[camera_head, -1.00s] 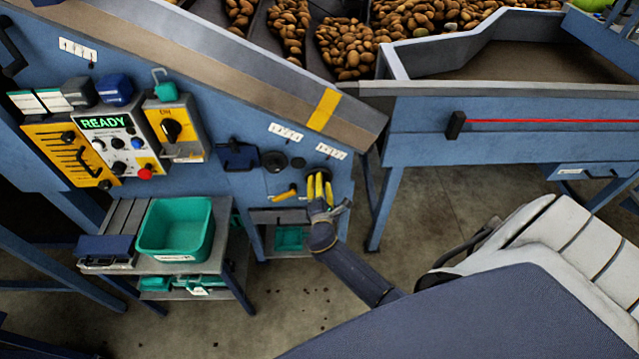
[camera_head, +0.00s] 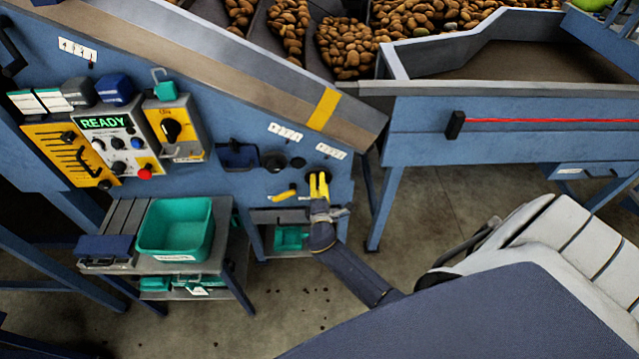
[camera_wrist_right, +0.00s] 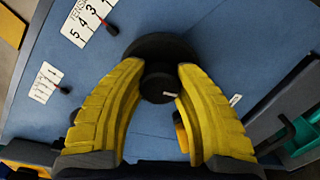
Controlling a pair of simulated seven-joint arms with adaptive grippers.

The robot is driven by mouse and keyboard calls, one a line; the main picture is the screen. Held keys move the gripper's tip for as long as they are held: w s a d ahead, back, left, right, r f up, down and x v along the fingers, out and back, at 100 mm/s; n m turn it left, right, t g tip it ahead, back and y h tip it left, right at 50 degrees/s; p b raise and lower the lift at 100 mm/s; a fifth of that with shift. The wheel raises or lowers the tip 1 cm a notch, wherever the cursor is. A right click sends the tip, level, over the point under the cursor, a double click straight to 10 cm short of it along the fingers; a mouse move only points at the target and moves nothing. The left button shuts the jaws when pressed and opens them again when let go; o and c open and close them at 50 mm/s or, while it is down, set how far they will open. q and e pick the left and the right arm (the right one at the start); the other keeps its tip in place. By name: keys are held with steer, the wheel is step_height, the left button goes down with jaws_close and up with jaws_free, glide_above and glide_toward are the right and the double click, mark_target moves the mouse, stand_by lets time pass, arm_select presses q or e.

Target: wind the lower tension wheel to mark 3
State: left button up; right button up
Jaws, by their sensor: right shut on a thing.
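The tension wheel (camera_wrist_right: 160,46) is a dark round disc with a raised black hub, seen in the right wrist view. My right gripper (camera_wrist_right: 161,82) has its yellow fingers on either side of the hub and is shut on the wheel. In the head view the right gripper (camera_head: 318,176) is at the blue panel's lower right, and its fingers mostly hide the wheel. A white tension scale (camera_wrist_right: 86,18) with numbers sits beside the wheel. A red-tipped pointer (camera_wrist_right: 107,24) lies by it, seemingly near the 3. My left gripper is not in view.
Another numbered scale (camera_wrist_right: 45,82) and a dark round knob (camera_head: 275,161) sit close by on the panel. A yellow handle (camera_head: 284,194) is just left of the gripper. A green bin (camera_head: 176,228) stands on a side table. The control box (camera_head: 118,145) reads READY.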

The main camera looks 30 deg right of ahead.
steer(key=shift+d+r, duration=0.15)
steer(key=shift+d, duration=0.1)
steer(key=o, duration=1.3)
steer(key=shift+a, duration=0.1)
steer(key=v, duration=1.2)
